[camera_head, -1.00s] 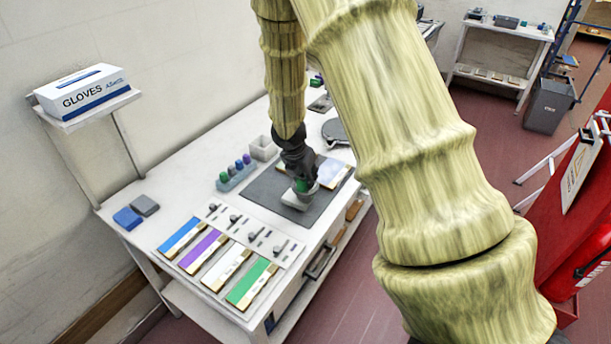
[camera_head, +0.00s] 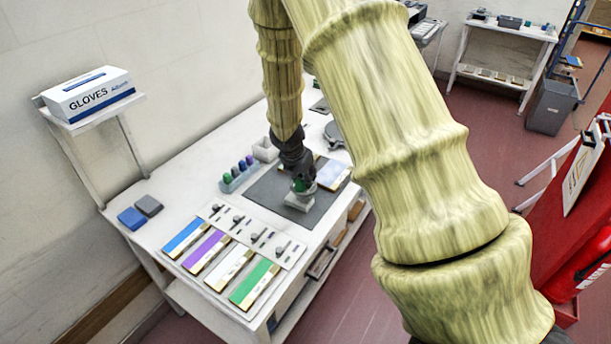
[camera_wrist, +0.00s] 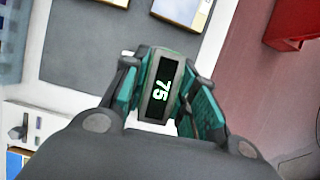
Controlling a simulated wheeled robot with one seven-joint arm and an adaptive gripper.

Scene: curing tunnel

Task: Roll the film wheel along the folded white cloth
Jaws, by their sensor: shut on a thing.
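The film wheel (camera_wrist: 160,88) is dark with a green edge and a "75" on its face. My gripper (camera_wrist: 158,95) is shut on it, with a green-padded finger on each side. In the head view my gripper (camera_head: 303,185) points down over the grey mat, with a green bit of the wheel between its fingers. The folded white cloth (camera_head: 297,203) lies on the mat directly below the gripper. The wheel is low over the cloth; I cannot tell whether they touch. My gripper hides part of the cloth.
On the white table, the grey mat (camera_head: 262,191) has a light panel (camera_head: 331,172) at its far right. A rack of coloured bottles (camera_head: 239,175) and a pale cup (camera_head: 265,149) stand behind. Colour strips (camera_head: 254,283) lie in front. Blue and grey pads (camera_head: 132,218) lie at left.

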